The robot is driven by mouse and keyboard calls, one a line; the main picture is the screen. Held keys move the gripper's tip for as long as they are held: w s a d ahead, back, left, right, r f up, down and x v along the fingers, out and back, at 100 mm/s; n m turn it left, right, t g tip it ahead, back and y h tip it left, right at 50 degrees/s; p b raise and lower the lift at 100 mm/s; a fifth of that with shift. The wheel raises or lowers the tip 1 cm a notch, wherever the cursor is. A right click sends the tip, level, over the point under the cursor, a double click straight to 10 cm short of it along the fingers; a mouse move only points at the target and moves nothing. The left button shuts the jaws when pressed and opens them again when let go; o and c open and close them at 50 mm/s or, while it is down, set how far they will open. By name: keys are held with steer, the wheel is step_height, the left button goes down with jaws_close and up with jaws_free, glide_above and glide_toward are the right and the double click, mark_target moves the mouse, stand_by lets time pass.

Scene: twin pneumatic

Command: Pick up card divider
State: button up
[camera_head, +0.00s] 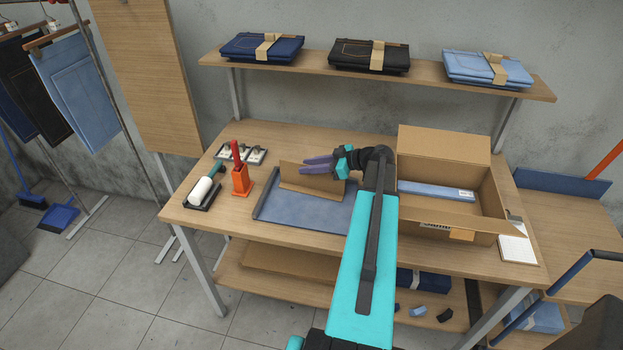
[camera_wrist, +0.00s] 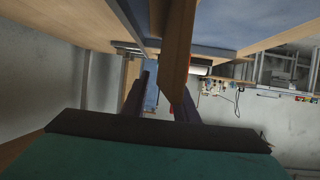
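The card divider (camera_head: 305,184) is a thin brown cardboard panel standing in a blue-grey tray (camera_head: 290,215) on the workbench. My gripper (camera_head: 307,164), with two purple fingers, is at the divider's upper edge, reaching in from the right. In the wrist view the dark fingers of my gripper (camera_wrist: 165,100) are apart, and the brown divider (camera_wrist: 179,50) shows edge-on between them, close to the right finger. A gap shows between the divider and the left finger. Whether the right finger touches the divider, I cannot tell.
An open cardboard box (camera_head: 480,218) with a blue packet (camera_head: 436,191) inside stands right of my arm. An orange-handled tool (camera_head: 240,178) and a white roller (camera_head: 201,190) are left of the tray. A shelf (camera_head: 320,68) with folded jeans runs above the bench.

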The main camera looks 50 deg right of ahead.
steer(key=shift+p+x, duration=0.3)
steer(key=shift+x, duration=0.65)
steer(key=shift+c, duration=0.6)
jaws_close()
